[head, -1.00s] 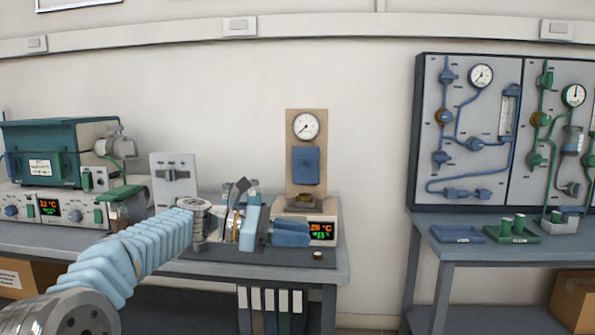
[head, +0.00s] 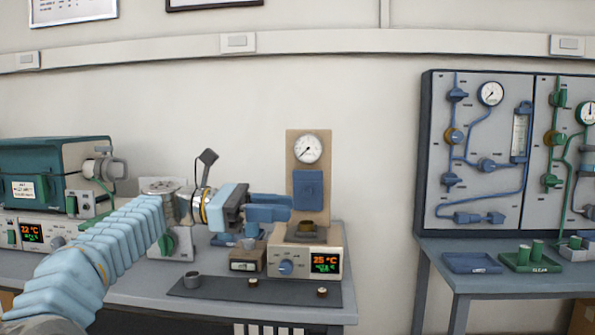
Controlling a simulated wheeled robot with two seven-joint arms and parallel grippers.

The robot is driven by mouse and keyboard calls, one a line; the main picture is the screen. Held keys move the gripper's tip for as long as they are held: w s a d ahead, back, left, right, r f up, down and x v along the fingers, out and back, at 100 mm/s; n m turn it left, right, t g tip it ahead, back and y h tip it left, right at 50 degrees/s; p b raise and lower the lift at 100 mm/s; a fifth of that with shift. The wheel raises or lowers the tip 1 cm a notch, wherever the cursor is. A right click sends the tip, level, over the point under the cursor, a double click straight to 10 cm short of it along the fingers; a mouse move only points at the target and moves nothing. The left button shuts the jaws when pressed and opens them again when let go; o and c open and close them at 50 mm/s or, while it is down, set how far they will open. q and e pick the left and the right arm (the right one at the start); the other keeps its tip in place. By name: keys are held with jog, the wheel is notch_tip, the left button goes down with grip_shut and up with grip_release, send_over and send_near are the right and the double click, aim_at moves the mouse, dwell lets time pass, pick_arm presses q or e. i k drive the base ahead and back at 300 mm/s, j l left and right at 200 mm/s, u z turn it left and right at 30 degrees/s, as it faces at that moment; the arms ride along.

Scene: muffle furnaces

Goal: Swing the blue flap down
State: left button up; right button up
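The blue flap (head: 308,188) stands upright, flat against a tan panel (head: 308,140) below a round gauge, in the head view. A dark brassy cup-like part (head: 306,228) sits on top of the unit. My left gripper (head: 288,207) is just left of the flap's lower edge, its blue fingers pointing right. The fingers look apart from the flap, though depth is hard to judge. Their spacing is unclear from this angle. My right gripper is not in view.
A dark mat (head: 260,291) with a grey cup and small pieces lies in front of the unit. A green-topped furnace (head: 52,165) stands at the left. A pipe-and-gauge board (head: 475,150) is on the right. The wall above the flap panel is clear.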

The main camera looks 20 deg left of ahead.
aim_at(307, 185)
jog(key=i+j, duration=0.25)
jog(key=i, duration=0.15)
jog(key=i+j, duration=0.2)
jog(key=i, duration=0.15)
jog(key=i+j, duration=0.25)
jog(key=i, duration=0.15)
